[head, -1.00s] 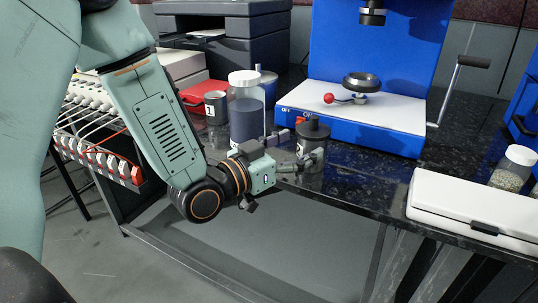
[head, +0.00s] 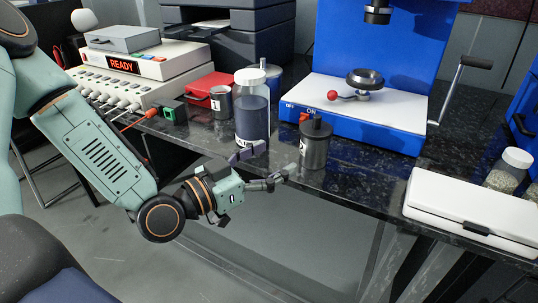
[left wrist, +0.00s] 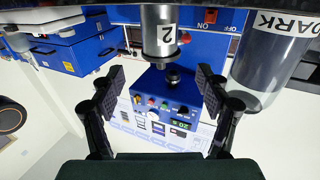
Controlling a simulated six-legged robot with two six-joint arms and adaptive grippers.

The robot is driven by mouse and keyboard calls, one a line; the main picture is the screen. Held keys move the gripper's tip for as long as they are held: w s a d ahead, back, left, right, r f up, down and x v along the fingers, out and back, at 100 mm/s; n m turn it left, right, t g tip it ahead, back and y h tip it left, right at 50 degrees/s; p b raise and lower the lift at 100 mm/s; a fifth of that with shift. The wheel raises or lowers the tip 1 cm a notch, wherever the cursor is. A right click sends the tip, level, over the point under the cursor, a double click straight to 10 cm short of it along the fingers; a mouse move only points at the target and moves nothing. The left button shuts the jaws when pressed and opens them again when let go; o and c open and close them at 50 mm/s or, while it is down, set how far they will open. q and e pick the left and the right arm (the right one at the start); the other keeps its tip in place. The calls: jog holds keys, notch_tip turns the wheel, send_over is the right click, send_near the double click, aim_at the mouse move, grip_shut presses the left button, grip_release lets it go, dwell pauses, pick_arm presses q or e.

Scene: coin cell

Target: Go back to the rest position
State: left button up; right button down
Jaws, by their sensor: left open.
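My left gripper (head: 272,166) is open and empty in the head view, in front of the table's front edge. It stands left of a dark grey metal cylinder with a knob on top (head: 315,146), apart from it. In the left wrist view the open fingers (left wrist: 160,92) show at both sides with nothing between them. That view is upside down, and a metal cylinder marked 2 (left wrist: 159,35) shows beyond the fingers. My right gripper is in neither view.
A large dark jar (head: 252,112) and a small cup marked 1 (head: 221,104) stand behind the gripper. A blue press (head: 375,110) stands behind the cylinder. A white case (head: 470,212) lies at the right front. The space before the table (head: 300,250) is clear.

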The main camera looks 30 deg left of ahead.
aim_at(306, 142)
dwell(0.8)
pick_arm(q)
jog(key=shift+b+x, duration=1.85)
jog(key=shift+x, duration=1.25)
jog(key=shift+b+x, duration=0.4)
jog(key=shift+x, duration=1.05)
jog(key=shift+s, duration=0.1)
